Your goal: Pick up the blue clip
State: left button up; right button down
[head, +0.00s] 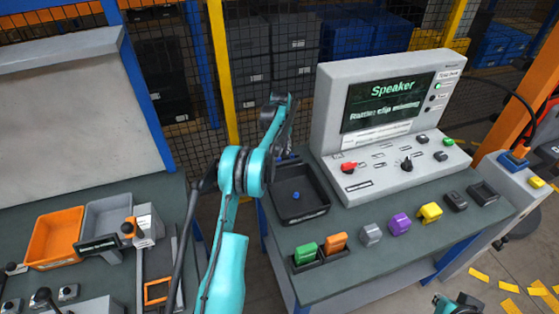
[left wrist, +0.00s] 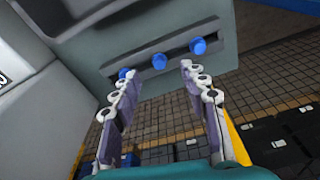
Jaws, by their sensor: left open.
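Blue clip-like pieces show in the left wrist view: one at the left (left wrist: 126,73), one in the middle (left wrist: 160,62) and one at the right (left wrist: 198,46). In the head view my left gripper (head: 280,142) is above the back of the bench. A small blue piece (head: 296,196) lies in a black tray (head: 315,213). My right gripper (head: 463,302) is partly visible at the bottom edge; its jaws are unclear.
A grey console (head: 335,110) with a screen reading "Speaker" stands on the bench. Green (head: 305,252), orange (head: 335,243), purple (head: 399,224) and yellow (head: 429,212) blocks line the front. An orange bin (head: 54,237) is at left. Mesh fencing stands behind.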

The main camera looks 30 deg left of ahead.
aim_at(279, 158)
pick_arm(q)
jog(key=f, duration=0.1)
jog(key=f+b, duration=0.1)
jog(key=f, duration=0.2)
jog(key=shift+w+a+f, duration=0.25)
jog(key=shift+w+f, duration=0.1)
jog(key=shift+r, duration=0.1)
jog(key=shift+c, duration=0.9)
jog(key=c, duration=0.6)
notch_tip(279, 158, up, 10)
jog(key=shift+p, duration=1.1)
jog(key=shift+c, duration=0.3)
grip_shut()
